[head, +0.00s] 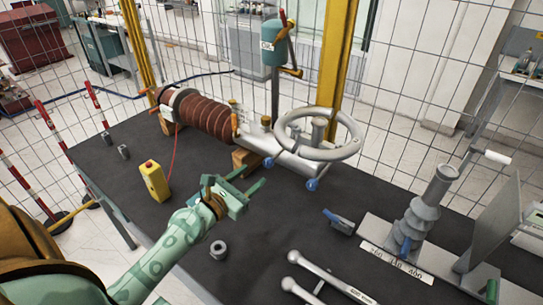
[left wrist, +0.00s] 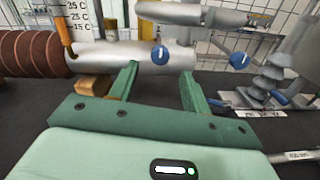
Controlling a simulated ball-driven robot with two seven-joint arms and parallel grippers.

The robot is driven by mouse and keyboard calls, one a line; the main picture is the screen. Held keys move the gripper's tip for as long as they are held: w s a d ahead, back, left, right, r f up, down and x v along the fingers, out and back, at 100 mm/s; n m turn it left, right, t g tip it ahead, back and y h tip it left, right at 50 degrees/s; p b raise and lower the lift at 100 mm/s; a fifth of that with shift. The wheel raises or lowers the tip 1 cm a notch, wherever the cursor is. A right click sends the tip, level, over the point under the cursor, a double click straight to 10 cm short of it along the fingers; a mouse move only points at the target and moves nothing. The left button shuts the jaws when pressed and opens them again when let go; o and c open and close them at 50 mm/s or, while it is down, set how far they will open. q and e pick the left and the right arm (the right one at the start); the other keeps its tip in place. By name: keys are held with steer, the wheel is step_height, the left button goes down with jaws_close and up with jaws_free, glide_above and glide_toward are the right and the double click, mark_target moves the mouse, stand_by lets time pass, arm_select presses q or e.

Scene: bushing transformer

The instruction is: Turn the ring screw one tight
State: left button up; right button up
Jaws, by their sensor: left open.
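Two blue ring screws sit on the near side of the grey metal housing (head: 292,160) below the big ring. One ring screw (head: 268,162) is on the left and the other (head: 312,184) on the right. My left gripper (head: 247,180) is open and empty, pointing at the housing from the near side. In the left wrist view, the left ring screw (left wrist: 160,55) appears beyond and between the two spread fingers (left wrist: 159,78), apart from them. The right ring screw (left wrist: 239,60) appears to the right of the fingers. My right gripper does not clearly show.
A brown ribbed bushing (head: 205,113) joins the housing on the left, with a wooden block (head: 247,160) beneath. A yellow box (head: 153,181), a metal nut (head: 218,250) and a grey bushing (head: 425,215) stand on the dark table (head: 290,225). Two silver rods lie at the front.

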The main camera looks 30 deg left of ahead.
mark_target(266, 165)
arm_select(q)
steer(key=w, duration=0.6)
steer(key=w+d, duration=0.1)
steer(key=w, duration=0.2)
steer(key=shift+w+d+f, duration=0.1)
steer(key=shift+w, duration=0.15)
steer(key=c, duration=1)
